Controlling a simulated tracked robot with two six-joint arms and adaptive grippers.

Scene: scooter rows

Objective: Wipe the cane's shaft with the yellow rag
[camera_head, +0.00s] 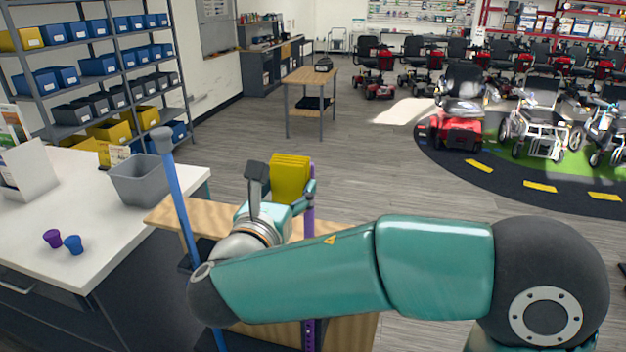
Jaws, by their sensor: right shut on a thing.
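A blue shaft with a grey top (173,190) stands slightly tilted at the left. A purple shaft (309,230) stands upright beside my right gripper, with holes low down; my arm hides part of it. I cannot tell which one is the task's cane. My right gripper (284,192) is shut on the folded yellow rag (290,172), just left of the purple shaft's upper end. I cannot tell whether the rag touches the shaft. My left gripper is not in view.
A wooden top (170,213) lies under my right arm. A white counter (50,215) at the left bears a grey bin (145,180), a purple cup (53,238) and a blue cup (73,244). Scooters (458,105) stand at the back right. The floor beyond is open.

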